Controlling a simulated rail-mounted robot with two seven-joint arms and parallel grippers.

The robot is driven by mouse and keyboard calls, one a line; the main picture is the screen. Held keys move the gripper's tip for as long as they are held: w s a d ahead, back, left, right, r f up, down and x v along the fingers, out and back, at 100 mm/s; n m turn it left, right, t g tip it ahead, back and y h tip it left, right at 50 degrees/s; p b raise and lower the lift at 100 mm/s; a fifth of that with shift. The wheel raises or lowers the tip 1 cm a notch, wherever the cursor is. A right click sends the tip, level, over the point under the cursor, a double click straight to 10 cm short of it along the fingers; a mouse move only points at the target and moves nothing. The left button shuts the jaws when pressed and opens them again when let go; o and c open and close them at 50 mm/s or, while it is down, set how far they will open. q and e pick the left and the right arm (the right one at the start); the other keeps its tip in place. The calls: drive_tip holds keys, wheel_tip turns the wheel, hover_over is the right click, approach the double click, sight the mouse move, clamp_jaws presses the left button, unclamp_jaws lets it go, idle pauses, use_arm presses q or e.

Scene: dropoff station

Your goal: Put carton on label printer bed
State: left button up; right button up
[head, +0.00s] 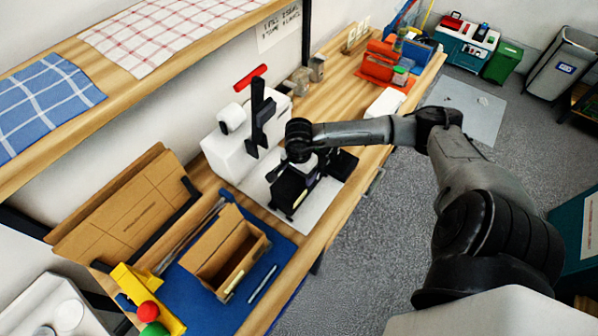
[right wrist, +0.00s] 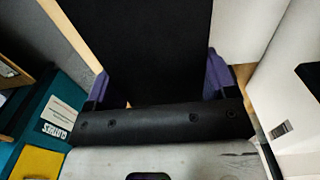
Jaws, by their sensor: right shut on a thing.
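The label printer (head: 232,158) is a white machine with a paper roll, standing against the wall. Its pale flat bed (head: 262,188) lies in front of it. My right gripper (head: 298,198) points down over the bed. In the right wrist view, its purple-padded fingers (right wrist: 160,88) are shut on a black flat-faced thing (right wrist: 155,45). I cannot tell whether this is the carton, or whether it touches the bed. An open brown cardboard box (head: 213,248) stands on a blue mat (head: 205,295), apart from the gripper. My left gripper is not in view.
A yellow holder (head: 135,283) with red and green parts stands at the near left. Flattened cardboard (head: 125,210) leans behind the box. Orange bins (head: 380,62) stand at the bench's far end. A shelf with cloths overhangs the upper left.

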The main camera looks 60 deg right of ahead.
drive_tip(key=shift+f, duration=0.25)
drive_tip(key=shift+f, duration=0.2)
drive_tip(key=o, duration=1.2)
drive_tip(key=shift+c, duration=0.2)
drive_tip(key=shift+r, duration=0.1)
